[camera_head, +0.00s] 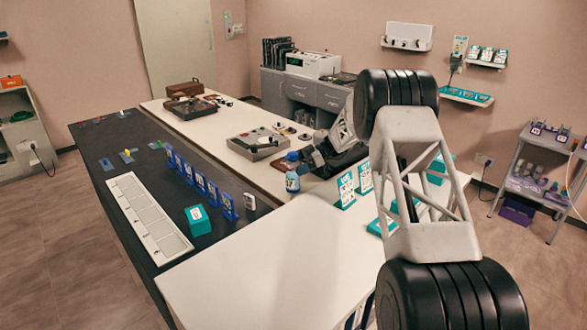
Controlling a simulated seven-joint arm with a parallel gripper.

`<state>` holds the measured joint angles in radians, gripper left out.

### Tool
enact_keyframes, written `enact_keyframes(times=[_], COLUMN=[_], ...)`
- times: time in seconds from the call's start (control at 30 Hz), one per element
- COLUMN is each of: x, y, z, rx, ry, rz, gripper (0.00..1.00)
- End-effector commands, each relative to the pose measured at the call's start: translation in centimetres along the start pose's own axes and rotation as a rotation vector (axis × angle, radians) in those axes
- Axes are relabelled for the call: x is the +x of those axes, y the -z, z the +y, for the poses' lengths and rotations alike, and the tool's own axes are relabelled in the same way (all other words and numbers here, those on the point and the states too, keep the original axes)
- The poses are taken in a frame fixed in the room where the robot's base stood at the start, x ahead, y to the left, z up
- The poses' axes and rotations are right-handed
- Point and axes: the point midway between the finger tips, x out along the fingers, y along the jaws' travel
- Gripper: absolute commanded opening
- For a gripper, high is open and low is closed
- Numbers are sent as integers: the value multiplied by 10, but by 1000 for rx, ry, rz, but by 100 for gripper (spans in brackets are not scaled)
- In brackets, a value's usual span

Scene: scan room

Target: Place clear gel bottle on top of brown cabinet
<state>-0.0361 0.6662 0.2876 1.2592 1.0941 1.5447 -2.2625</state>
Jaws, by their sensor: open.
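A small bottle (292,181) with a pale body, a blue label and a blue-and-red top stands on the white table. It may be the clear gel bottle, but it is too small to be sure. My gripper (306,160) is at the end of my arm, low over the table, just right of the bottle's upper part. It is open; its fingers are small and dark here, and I cannot tell whether they touch the bottle. No clearly brown cabinet shows; a grey cabinet (272,88) with drawers stands against the back wall.
A white printer-like machine (313,65) and black racks (277,51) occupy the grey cabinet's top. Blue-framed cards (200,183) and a teal box (198,219) stand left of the bottle. Teal card stands (346,188) are to the right. The white table's front (255,260) is clear.

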Motion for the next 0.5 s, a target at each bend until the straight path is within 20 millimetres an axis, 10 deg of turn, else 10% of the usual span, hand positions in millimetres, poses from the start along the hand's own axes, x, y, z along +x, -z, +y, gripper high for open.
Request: enact_keyframes(times=[0.5], x=[-31], y=[57], z=[0], rx=[-1], ry=[0], rz=[0], gripper=[86])
